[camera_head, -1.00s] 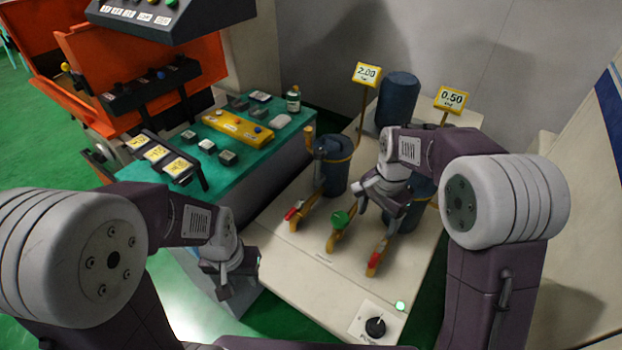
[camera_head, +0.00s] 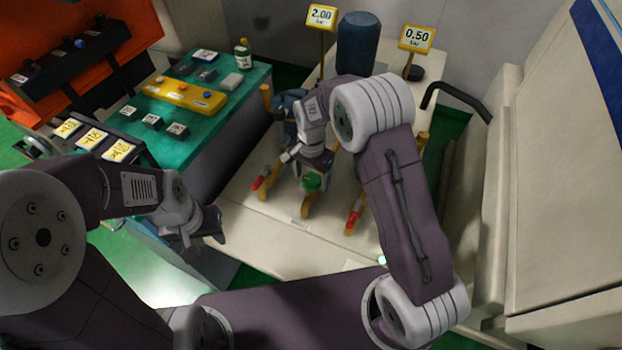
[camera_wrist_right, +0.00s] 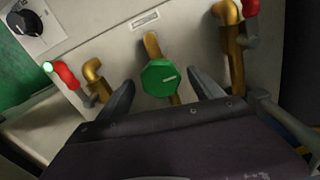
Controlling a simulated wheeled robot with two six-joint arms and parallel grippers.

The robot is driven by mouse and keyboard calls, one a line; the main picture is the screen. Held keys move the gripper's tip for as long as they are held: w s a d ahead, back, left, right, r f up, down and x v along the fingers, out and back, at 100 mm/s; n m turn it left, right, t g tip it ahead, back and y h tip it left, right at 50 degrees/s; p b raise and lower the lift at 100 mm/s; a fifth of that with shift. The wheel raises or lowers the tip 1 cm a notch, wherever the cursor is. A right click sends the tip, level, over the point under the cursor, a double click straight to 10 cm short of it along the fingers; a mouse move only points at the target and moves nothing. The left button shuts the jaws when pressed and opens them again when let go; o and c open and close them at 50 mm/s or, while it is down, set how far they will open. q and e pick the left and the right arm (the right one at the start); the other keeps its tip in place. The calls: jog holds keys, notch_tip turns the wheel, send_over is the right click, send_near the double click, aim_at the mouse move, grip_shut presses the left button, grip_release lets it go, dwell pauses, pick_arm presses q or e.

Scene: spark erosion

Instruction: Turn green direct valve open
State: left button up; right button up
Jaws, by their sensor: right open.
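The green valve knob (camera_head: 312,182) sits on a brass pipe in the middle of the pale bench (camera_head: 262,236), between two red-handled valves. In the right wrist view the green knob (camera_wrist_right: 160,78) is an octagon with a pale mark on its face. My right gripper (camera_wrist_right: 160,88) is open, with one finger on each side of the knob; gaps show, so the fingers look apart from it. In the head view my right gripper (camera_head: 308,172) is just above the knob and partly hides it. My left gripper (camera_head: 207,238) hangs empty by the bench's left edge; its jaw opening is unclear.
Red handles (camera_head: 355,215) and (camera_head: 262,180) flank the green knob on neighbouring pipes. Signs reading 2.00 (camera_head: 321,16) and 0.50 (camera_head: 416,39) stand behind, near a blue tank (camera_head: 358,44). A black dial (camera_wrist_right: 24,22) shows at the bench front.

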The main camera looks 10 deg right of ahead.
jog(key=shift+f, duration=0.6)
jog(key=c, duration=1.4)
